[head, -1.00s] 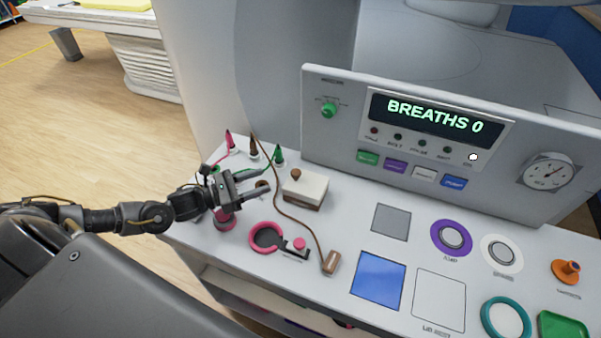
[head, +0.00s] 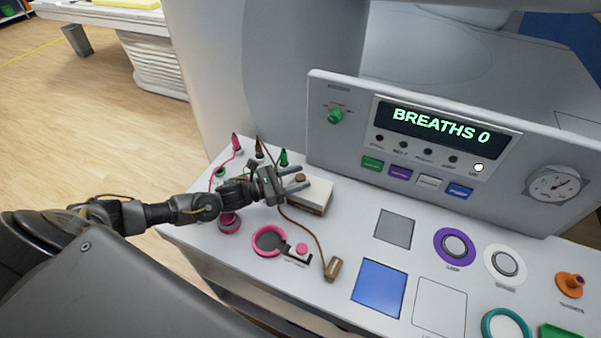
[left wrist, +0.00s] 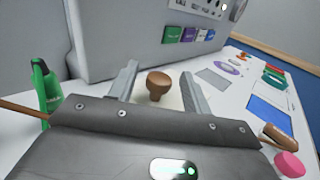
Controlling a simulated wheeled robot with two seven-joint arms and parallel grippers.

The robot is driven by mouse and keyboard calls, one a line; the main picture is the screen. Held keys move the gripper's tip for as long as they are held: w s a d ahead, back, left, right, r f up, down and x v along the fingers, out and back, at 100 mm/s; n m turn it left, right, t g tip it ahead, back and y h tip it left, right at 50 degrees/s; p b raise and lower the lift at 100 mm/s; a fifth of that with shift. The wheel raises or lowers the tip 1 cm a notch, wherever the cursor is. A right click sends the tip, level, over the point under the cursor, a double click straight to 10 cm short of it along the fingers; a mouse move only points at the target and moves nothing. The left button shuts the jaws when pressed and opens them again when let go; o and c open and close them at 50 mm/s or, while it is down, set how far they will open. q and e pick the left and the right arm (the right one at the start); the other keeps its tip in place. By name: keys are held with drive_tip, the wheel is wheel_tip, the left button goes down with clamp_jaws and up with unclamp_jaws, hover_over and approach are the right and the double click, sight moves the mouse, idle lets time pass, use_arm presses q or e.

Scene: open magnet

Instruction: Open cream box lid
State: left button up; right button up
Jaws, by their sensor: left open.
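The cream box (head: 315,196) sits on the white console top, with its lid closed and a brown knob (head: 300,179) on top. My left gripper (head: 296,180) is open, with its two fingers over the lid on either side of the knob. In the left wrist view the brown knob (left wrist: 158,84) stands between the two open fingers (left wrist: 160,88), and no contact shows. My right gripper is not in view.
An upright panel (head: 440,145) with a display stands behind the box. Coloured plugs (head: 237,143) stand behind my left arm. A brown cord ends in a brown handle (head: 333,268) in front of the box. A pink ring (head: 268,241) lies front left. A grey square (head: 394,228) lies right.

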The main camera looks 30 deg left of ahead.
use_arm(q)
drive_tip(key=shift+w+d, duration=0.45)
clamp_jaws()
